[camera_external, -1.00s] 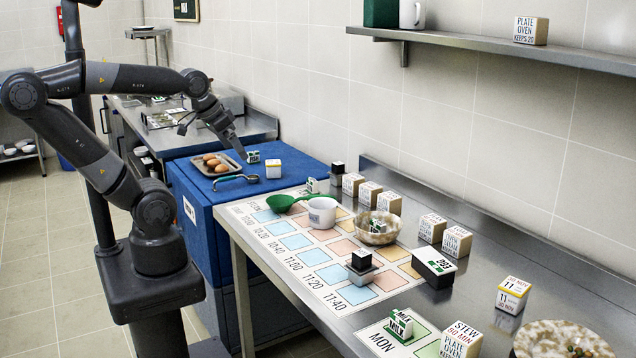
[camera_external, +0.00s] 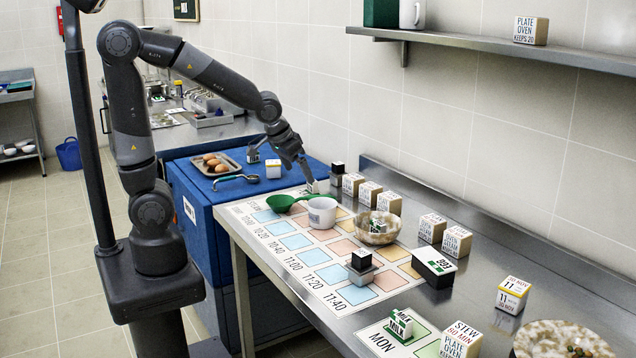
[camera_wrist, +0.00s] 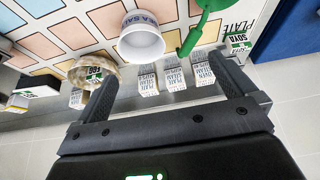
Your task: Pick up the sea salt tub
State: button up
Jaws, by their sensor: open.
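The sea salt tub (camera_external: 322,213) is a round white tub on the printed time chart on the steel counter. In the wrist view the tub (camera_wrist: 145,42) shows upper centre, its label partly readable, with a pale open mouth. My gripper (camera_external: 308,178) is above the far end of the chart, behind the tub in the outside view and apart from it. In the wrist view my gripper's two fingers (camera_wrist: 167,75) are spread wide with nothing held between them. The tub shows beyond the gap between the fingers.
A green scoop (camera_external: 284,202) lies close left of the tub. A speckled bowl (camera_external: 370,238) with a small green-and-white packet stands to its right. Several lettered blocks (camera_external: 389,203) line the wall side. A small cup with a dark block (camera_external: 361,269) stands nearer on the chart.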

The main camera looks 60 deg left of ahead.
aim_at(324, 213)
jog(key=w+d+f, duration=0.1)
jog(key=w+f, duration=0.1)
jog(key=f, duration=0.1)
jog(key=w+d+f, duration=0.1)
jog(key=f, duration=0.2)
jog(key=w+d+f, duration=0.1)
jog(key=w+f, duration=0.1)
jog(key=f, duration=0.1)
jog(key=shift+w+d+f, duration=0.15)
jog(key=shift+w+f, duration=0.1)
jog(key=shift+w, duration=0.1)
jog(key=f, duration=0.3)
jog(key=shift+w+d+f, duration=0.15)
jog(key=shift+w+f, duration=0.2)
jog(key=shift+f, duration=0.05)
jog(key=shift+w+f, duration=0.35)
jog(key=shift+f, duration=0.3)
jog(key=shift+c, duration=0.3)
jog(key=c, duration=1)
jog(key=shift+r, duration=0.1)
jog(key=shift+c, duration=0.2)
